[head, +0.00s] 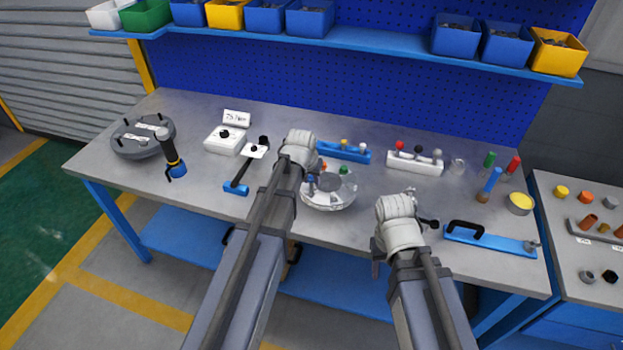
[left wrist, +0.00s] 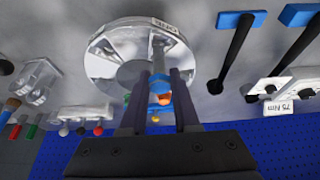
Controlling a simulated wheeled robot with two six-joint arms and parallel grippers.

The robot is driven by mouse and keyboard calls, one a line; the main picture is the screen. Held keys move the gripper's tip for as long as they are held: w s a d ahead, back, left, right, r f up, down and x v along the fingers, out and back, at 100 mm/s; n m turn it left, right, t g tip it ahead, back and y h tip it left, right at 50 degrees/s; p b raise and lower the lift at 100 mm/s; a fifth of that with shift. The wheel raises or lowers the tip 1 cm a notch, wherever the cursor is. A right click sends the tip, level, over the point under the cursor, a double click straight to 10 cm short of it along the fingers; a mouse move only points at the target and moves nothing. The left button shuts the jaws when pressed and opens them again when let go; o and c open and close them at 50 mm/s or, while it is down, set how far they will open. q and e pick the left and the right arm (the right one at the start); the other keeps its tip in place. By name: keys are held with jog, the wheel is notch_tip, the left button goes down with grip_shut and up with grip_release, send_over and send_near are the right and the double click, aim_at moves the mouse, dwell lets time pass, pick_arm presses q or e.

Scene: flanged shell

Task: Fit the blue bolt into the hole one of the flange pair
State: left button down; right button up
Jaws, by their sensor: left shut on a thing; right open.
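The round, silvery flanged shell (head: 328,196) lies at the middle of the bench; it also shows in the left wrist view (left wrist: 105,65). My left gripper (head: 308,178) is over its left side, shut on the blue bolt (head: 310,184). In the left wrist view the bolt's blue part (left wrist: 159,83) is between the fingertips, in front of the shell. Its lower end is hidden, so I cannot tell whether it is in a hole. An orange bolt (left wrist: 165,98) and a green bolt (head: 344,170) are at the shell's far side. My right gripper (head: 420,207) is open and empty, right of the shell.
A blue holder (head: 330,150) and a white rack with knobs (head: 415,164) stand behind the shell. A blue bar with a black handle (head: 490,238) lies at right. A torque tool (head: 240,178) and a power driver (head: 172,158) are at left. Bare bench lies front left.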

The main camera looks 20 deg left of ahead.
aim_at(311, 185)
pick_arm(q)
jog(key=shift+f+b, duration=1.9)
jog(key=shift+f, duration=0.05)
jog(key=c, duration=0.6)
grip_release()
jog(key=shift+r, duration=0.15)
jog(key=p+v, duration=0.7)
jog(key=shift+s+r, duration=0.2)
jog(key=shift+r, duration=0.05)
jog(key=s+d+m+g, duration=0.1)
jog(key=s+d, duration=0.3)
jog(key=s, duration=0.3)
jog(key=s+d+f+m+g+y, duration=0.1)
jog(key=s+d+g, duration=0.1)
jog(key=s+d, duration=0.3)
jog(key=s+d+m+g, duration=0.1)
jog(key=s+d, duration=0.3)
jog(key=s, duration=0.5)
jog(key=shift+s+d+f+g+y, duration=0.1)
jog(key=shift+d+f+g+y, duration=0.1)
jog(key=shift+f+g+y, duration=0.15)
